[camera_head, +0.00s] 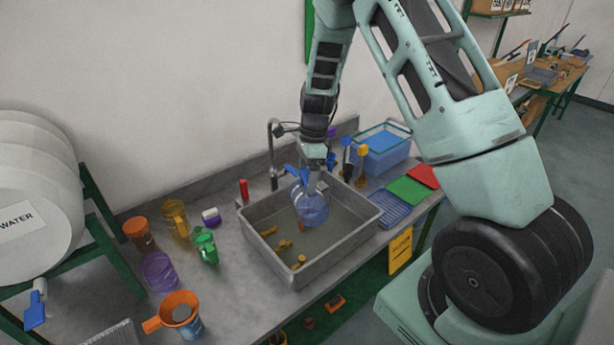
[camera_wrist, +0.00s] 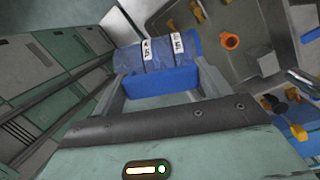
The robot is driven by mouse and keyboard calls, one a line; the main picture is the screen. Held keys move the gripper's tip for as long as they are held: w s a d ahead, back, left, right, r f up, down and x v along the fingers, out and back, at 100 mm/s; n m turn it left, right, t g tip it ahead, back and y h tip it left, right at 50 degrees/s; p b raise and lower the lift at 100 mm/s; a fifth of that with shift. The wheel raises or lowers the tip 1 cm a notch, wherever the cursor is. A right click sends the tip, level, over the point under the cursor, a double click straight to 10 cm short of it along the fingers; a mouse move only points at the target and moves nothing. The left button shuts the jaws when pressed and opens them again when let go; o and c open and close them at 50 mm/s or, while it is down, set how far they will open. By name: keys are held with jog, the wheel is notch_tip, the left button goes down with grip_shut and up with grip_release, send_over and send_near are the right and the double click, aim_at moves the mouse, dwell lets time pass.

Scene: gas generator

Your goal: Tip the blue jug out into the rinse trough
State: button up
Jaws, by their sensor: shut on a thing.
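The blue jug (camera_head: 312,210) is see-through and hangs over the rinse trough (camera_head: 345,236), a grey metal basin set on the bench. My gripper (camera_head: 313,176) is shut on the jug's blue handle from above. In the wrist view the jug (camera_wrist: 185,50) lies across the far side of my gripper (camera_wrist: 160,88), with its blue handle (camera_wrist: 172,81) between the fingers and white label strips on its wall. The jug looks tilted. Its mouth and whether anything is in it I cannot tell. Several yellow-orange pieces (camera_head: 285,244) lie on the trough floor.
A tap (camera_head: 272,150) stands behind the trough. Green (camera_head: 204,245), purple (camera_head: 160,271) and orange (camera_head: 138,232) vessels stand on the bench to the left. A clear tub of blue liquid (camera_head: 384,146) and coloured mats (camera_head: 408,190) are at the right.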

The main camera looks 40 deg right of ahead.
aim_at(315, 201)
jog(key=shift+s, duration=0.1)
jog(key=shift+s+a+f+t, duration=0.15)
jog(key=shift+s+a+t, duration=0.05)
jog(key=shift+s+t, duration=0.25)
jog(key=shift+s+a+f+b, duration=0.15)
jog(key=shift+s+f+b, duration=0.1)
jog(key=shift+s+b, duration=0.15)
jog(key=t+b, duration=0.1)
jog(key=b, duration=0.2)
jog(key=s+f+t+h+b, duration=0.1)
jog(key=b, duration=0.1)
jog(key=shift+s+a+b, duration=0.3)
jog(key=shift+a+b, duration=0.05)
jog(key=shift+b, duration=0.05)
jog(key=s+f+t+b, duration=0.1)
jog(key=b, duration=0.3)
jog(key=s+a+f+t+h+b, duration=0.1)
jog(key=b, duration=0.4)
jog(key=shift+s+n+t, duration=0.25)
jog(key=shift+n, duration=0.05)
jog(key=s+f+t+b, duration=0.1)
jog(key=b, duration=0.5)
jog(key=s+a+f+t+h+b, duration=0.1)
jog(key=f+t+b, duration=0.1)
jog(key=b, duration=0.3)
jog(key=shift+s+f+b, duration=0.2)
jog(key=shift+s+b, duration=0.05)
jog(key=shift+b, duration=0.1)
jog(key=shift+r+t, duration=0.1)
jog(key=shift+t, duration=0.2)
